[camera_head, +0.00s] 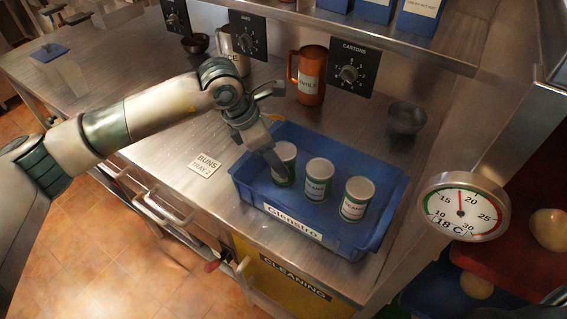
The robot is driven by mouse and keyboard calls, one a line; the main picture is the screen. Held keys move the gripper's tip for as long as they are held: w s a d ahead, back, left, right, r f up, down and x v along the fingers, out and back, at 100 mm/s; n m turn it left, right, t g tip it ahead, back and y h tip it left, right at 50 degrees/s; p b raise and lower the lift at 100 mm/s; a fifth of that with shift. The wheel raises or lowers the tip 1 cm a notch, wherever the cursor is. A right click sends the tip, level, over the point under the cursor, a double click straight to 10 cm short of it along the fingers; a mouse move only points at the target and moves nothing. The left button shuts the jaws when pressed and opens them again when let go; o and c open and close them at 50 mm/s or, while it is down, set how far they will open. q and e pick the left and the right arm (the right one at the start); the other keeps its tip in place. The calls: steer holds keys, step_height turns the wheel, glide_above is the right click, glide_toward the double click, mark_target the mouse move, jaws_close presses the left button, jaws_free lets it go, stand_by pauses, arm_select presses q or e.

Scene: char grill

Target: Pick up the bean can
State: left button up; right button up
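Three white cans with green bands stand upright in a blue tray (388,222): a left can (287,156), a middle can (318,180) and a right can (356,198). Their labels are too small to read surely, so I cannot tell which holds beans. My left gripper (278,168) points down into the tray at the left can. Its finger overlaps that can's left side in the picture; I cannot tell whether it touches. The fingers line up in this view, so their opening is hidden. My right gripper is not in view.
A brown jug (309,76) and a dark bowl (405,118) stand behind the tray. A "BUNS TRAY 2" card (206,164) lies left of the tray. A round thermometer (462,206) is at the right.

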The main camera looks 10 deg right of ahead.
arm_select(q)
steer(key=shift+x, duration=2.55)
steer(key=shift+s, duration=0.15)
steer(key=shift+c, duration=0.6)
steer(key=c, duration=0.9)
